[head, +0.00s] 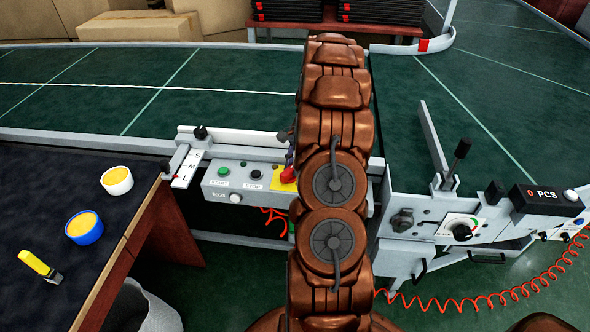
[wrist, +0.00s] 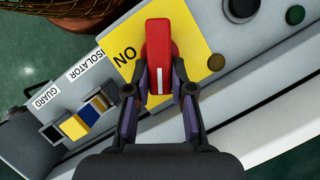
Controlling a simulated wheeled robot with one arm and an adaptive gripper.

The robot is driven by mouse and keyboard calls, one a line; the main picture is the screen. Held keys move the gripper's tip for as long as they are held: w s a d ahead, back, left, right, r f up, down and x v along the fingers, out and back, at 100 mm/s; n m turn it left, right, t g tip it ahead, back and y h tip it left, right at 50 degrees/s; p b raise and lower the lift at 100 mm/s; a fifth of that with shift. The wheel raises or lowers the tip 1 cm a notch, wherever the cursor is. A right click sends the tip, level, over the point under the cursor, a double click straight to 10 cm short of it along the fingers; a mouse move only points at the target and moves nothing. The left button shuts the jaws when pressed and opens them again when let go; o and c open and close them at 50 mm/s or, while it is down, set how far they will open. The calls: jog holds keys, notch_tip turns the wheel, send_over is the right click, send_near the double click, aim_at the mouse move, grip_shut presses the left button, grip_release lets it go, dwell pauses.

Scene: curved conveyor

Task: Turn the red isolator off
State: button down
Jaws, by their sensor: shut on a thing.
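The red isolator is a red handle with a white line (wrist: 160,50) on a yellow plate, seen in the wrist view. In the head view a part of the red handle (head: 288,175) shows beside my arm, on the grey control box (head: 222,185). My gripper (wrist: 160,92) is shut on the handle, one finger on each side of its lower end. My arm hides most of the isolator and the gripper in the head view.
The box also carries a green button (head: 223,172) and a black button (head: 255,174). In the wrist view a guard switch (wrist: 85,118) sits left of the isolator. A dark table (head: 60,185) with cups stands at left; a dial panel (head: 460,230) stands at right.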

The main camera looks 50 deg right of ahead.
jog(key=n, duration=0.1)
jog(key=w+n+g+b, duration=0.1)
jog(key=n, duration=0.1)
jog(key=shift+f+b, duration=0.1)
jog(key=shift+b, duration=0.2)
jog(key=shift+w+a+n+g+h+b, duration=0.1)
jog(key=shift+n+g+h+b, duration=0.15)
jog(key=shift+n, duration=0.5)
jog(key=shift+w+a+n+g+h+b, duration=0.1)
jog(key=shift+n+g+h+b, duration=0.15)
jog(key=shift+n, duration=0.5)
jog(key=c, duration=1)
grip_release()
jog(key=v, duration=0.7)
jog(key=shift+r, duration=0.3)
jog(key=shift+w+d, duration=0.1)
